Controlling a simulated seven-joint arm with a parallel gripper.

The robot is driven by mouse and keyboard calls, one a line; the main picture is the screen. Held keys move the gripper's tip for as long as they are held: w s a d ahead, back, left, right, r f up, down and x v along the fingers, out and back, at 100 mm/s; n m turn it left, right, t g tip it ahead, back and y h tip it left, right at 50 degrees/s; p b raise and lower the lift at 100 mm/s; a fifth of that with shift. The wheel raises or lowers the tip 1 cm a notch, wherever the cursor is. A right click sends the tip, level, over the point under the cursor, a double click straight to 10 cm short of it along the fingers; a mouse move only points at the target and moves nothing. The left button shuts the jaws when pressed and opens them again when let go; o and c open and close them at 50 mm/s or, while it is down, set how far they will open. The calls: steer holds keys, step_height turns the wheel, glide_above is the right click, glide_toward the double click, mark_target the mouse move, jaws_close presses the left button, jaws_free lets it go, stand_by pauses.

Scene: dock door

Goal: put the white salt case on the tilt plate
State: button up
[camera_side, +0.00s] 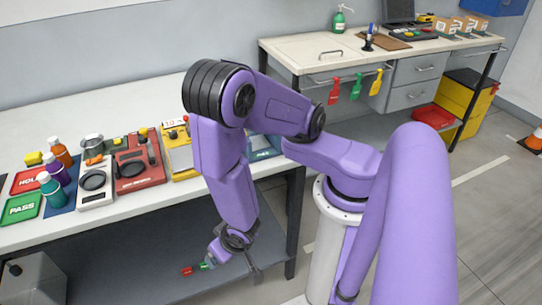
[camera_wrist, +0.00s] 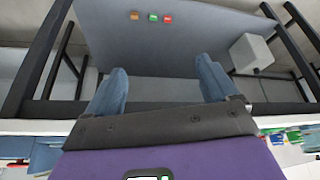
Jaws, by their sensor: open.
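My gripper (camera_wrist: 160,85) is open and empty in the wrist view, with its two blue-grey fingers wide apart. In the side view my gripper (camera_side: 222,251) hangs low in front of the workbench, below the level of its top. I cannot make out a white salt case in either view. I cannot tell for sure which thing is the tilt plate. A red device with a dark round plate (camera_side: 131,168) and a white device with a dark round plate (camera_side: 94,183) stand on the bench. My arm hides part of the bench top.
The workbench (camera_side: 100,115) also holds bottles, a green PASS tray (camera_side: 22,208), a red tray (camera_side: 27,181) and a yellow device (camera_side: 179,145). Below, a grey lower shelf (camera_side: 120,275) carries a grey box (camera_side: 37,280) and small coloured blocks (camera_wrist: 153,17). The bench's back is clear.

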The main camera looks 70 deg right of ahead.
steer(key=s+a+r+n+g+y, duration=0.3)
steer(key=r+n, duration=0.1)
steer(key=r, duration=0.2)
steer(key=s+a+r+n+g+y, duration=0.2)
steer(key=s+r+n, duration=0.2)
steer(key=r, duration=0.2)
steer(key=s+d+r+n+g, duration=0.1)
steer(key=d+r+n, duration=0.4)
steer(key=r, duration=0.1)
steer(key=shift+s+d+r+h, duration=0.3)
steer(key=shift+s+r, duration=0.05)
steer(key=shift+s, duration=0.05)
steer(key=d+r+n, duration=0.1)
steer(key=d, duration=0.1)
steer(key=d+r+n+t+h, duration=0.1)
steer(key=d+r, duration=0.1)
steer(key=d, duration=0.1)
steer(key=w+d+r+n, duration=0.1)
steer(key=d+n, duration=0.1)
steer(key=d, duration=0.1)
steer(key=shift+d+r+t+h, duration=0.25)
steer(key=shift+t+h, duration=0.05)
steer(key=shift+c, duration=0.7)
steer(key=shift+d+r, duration=0.15)
steer(key=shift+d, duration=0.25)
steer(key=shift+c, duration=0.9)
